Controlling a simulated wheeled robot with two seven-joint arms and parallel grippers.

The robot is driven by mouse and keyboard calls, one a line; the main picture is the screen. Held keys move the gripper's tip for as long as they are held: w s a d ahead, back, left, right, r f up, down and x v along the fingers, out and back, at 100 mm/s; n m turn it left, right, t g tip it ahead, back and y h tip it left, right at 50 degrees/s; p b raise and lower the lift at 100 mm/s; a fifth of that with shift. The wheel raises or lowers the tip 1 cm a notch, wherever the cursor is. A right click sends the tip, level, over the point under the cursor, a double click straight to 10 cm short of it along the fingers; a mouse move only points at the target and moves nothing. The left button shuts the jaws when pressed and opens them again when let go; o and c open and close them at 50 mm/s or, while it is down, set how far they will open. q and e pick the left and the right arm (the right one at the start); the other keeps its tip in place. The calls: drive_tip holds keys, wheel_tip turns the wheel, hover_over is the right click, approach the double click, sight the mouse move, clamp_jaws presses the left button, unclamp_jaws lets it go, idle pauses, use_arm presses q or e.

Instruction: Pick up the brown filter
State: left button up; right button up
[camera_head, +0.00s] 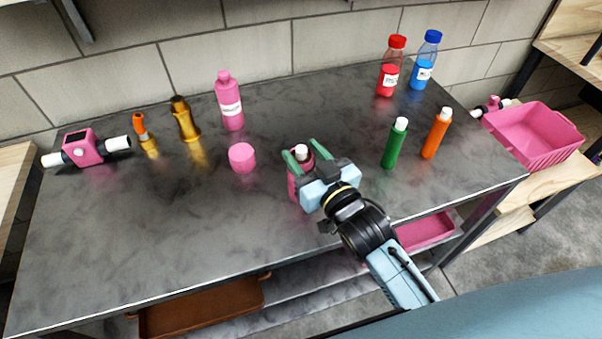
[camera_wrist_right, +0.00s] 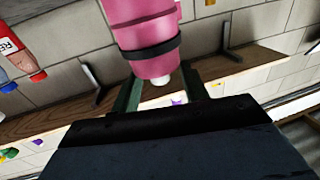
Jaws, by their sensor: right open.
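An amber-brown, bottle-shaped piece with a dark top (camera_head: 185,121) stands at the back left of the dark table; it is the brownest upright item, but I cannot tell for sure that it is the brown filter. My right gripper (camera_head: 304,150) is far to its right, open, with its green fingers on either side of a pink cylinder with a white tip (camera_head: 293,185). The gripper partly hides this cylinder. In the right wrist view the pink cylinder (camera_wrist_right: 147,35), with a dark band, shows between the fingers. My left gripper is not in view.
A pink bottle (camera_head: 230,103) and pink cap (camera_head: 242,157) stand between. A smaller orange-topped amber piece (camera_head: 146,137) and a pink device (camera_head: 82,148) are left. Green (camera_head: 393,146) and orange (camera_head: 435,136) cylinders stand right. The table's front left (camera_head: 150,225) is clear.

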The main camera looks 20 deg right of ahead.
drive_tip(key=shift+x, duration=0.8)
clamp_jaws()
